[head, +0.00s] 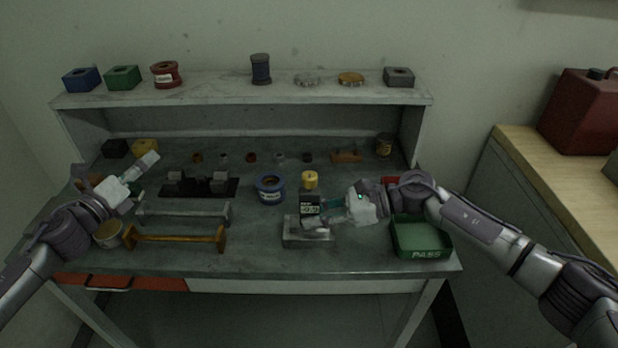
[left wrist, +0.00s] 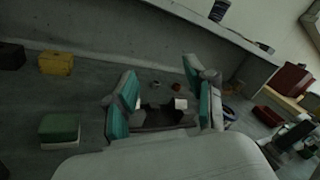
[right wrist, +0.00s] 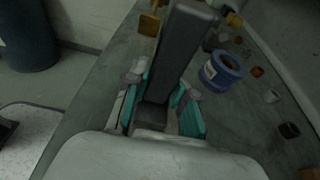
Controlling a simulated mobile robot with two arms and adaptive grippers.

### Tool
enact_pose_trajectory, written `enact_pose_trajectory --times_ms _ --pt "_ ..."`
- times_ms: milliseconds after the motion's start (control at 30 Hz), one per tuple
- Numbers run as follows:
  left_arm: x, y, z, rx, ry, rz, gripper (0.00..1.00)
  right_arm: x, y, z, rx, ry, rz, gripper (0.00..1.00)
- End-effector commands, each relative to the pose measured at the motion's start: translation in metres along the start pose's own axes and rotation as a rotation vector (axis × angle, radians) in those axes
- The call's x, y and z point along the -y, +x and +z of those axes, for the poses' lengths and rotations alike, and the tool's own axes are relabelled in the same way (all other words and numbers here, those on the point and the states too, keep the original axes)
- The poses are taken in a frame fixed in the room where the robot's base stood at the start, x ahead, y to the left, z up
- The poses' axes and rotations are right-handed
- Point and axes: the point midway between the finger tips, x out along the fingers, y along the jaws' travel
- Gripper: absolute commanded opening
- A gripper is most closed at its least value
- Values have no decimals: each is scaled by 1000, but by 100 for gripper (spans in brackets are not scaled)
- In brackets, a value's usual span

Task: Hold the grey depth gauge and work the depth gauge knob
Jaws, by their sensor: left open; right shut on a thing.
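The grey depth gauge (head: 309,203) stands at the front middle of the bench, with a small display on its face. A yellow knob (head: 310,180) shows at its top. My right gripper (head: 328,207) reaches in from the right and is shut on the gauge. In the right wrist view the dark grey gauge body (right wrist: 178,55) stands between the teal-padded fingers (right wrist: 160,108). The knob cannot be made out clearly there. My left gripper (head: 146,166) is open and empty above the bench's left side, well apart from the gauge. Its spread fingers (left wrist: 165,103) show in the left wrist view.
A metal block (head: 307,236) sits just below the gauge. A blue spool (head: 270,188) is left of it, a green PASS tray (head: 421,238) right. A black fixture (head: 199,186), a grey rail (head: 184,211) and a yellow rail (head: 176,236) lie between my left gripper and the gauge.

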Motion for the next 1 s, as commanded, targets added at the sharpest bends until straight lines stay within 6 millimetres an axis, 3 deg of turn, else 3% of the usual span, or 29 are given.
enact_pose_trajectory --times_ms 33,100,200,333,433,600,1000 --pt "42 7 -22 -53 82 -105 55 0 0 -1 -1 0 0 5" --pt "91 9 -52 -117 200 -238 55 0 0 -1 -1 0 0 5" --pt "151 2 -90 -187 353 -413 55 0 0 -1 -1 0 0 5" --pt "205 -14 -126 -240 502 -585 55 0 0 -1 -1 0 1 5" --pt "227 -24 -143 -261 573 -664 55 0 0 -1 -1 0 1 5" --pt "242 -24 -154 -269 613 -707 55 0 0 -1 -1 0 1 5" --pt "279 29 -183 -266 611 -705 55 0 0 -1 -1 0 1 5"
